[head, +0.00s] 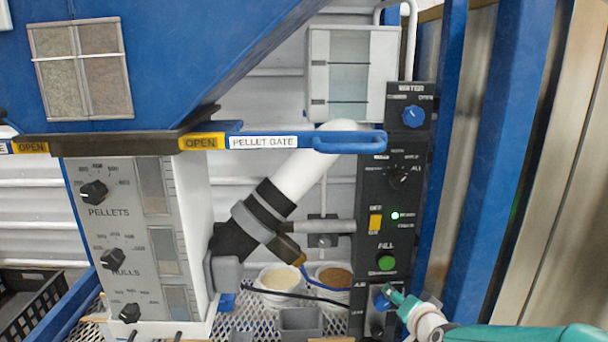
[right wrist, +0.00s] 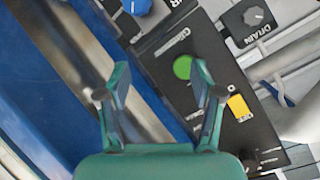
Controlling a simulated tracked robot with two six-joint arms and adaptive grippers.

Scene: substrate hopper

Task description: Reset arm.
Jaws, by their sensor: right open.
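My right gripper (head: 388,296) comes in from the lower right of the head view, teal, with its fingertips by the lower end of the black control panel (head: 372,195). In the right wrist view my right gripper (right wrist: 158,92) is open, with nothing between its two spread fingers. Past the fingers are the panel's green button (right wrist: 182,67) and yellow switch (right wrist: 238,107). Touch between fingers and panel cannot be told. The green button (head: 386,262) and yellow switch (head: 375,222) also show in the head view, above the gripper. My left gripper is not in view.
A blue pellet gate bar (head: 350,142) crosses in front of a white pipe (head: 305,165). A grey dial box (head: 115,220) stands left. Two filled tubs (head: 278,298) and a grey bin (head: 300,322) sit on the mesh. Blue posts (head: 500,160) rise at right.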

